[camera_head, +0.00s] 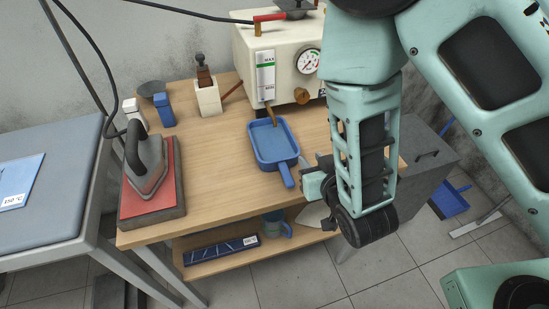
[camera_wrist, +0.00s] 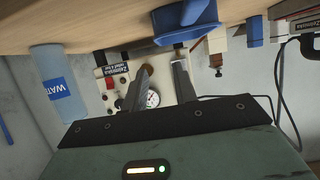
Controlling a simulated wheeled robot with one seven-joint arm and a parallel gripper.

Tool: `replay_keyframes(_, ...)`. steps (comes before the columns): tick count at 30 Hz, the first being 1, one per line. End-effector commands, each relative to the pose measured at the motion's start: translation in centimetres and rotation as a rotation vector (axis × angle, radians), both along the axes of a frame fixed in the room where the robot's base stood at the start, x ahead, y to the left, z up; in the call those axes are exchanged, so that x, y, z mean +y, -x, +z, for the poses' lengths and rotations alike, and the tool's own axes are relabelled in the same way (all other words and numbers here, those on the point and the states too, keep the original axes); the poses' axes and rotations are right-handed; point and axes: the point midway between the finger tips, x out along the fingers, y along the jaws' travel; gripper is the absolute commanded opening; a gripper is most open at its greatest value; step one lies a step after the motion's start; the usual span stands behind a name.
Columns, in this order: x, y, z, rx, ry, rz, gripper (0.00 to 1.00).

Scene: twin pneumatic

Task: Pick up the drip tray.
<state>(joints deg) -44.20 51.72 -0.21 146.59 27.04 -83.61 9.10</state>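The blue tray (camera_wrist: 185,22) shows at the top of that view, beyond the fingertips.
A cream boiler (camera_head: 278,63) with a gauge stands behind the tray. An iron (camera_head: 148,165) rests on a red pad at the table's left. A white holder (camera_head: 207,97) and blue block (camera_head: 164,110) stand farther back. A blue water bottle (camera_wrist: 55,85) shows in the wrist view.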

Motion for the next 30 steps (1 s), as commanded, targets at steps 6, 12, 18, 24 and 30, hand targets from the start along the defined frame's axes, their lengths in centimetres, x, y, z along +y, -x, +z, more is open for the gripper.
replay_keyframes(6,0.7,-3.0,-1.7,-0.006,-0.003,-0.003,0.28)
replay_keyframes(12,1.5,-6.0,-2.4,0.0,0.001,-0.001,0.28)
replay_keyframes(18,1.8,-7.2,-3.0,0.0,0.001,0.0,0.28)
replay_keyframes(24,2.1,-9.4,-4.1,0.0,0.002,-0.001,0.28)
replay_keyframes(30,2.6,-11.4,-5.2,0.0,0.001,0.0,0.28)
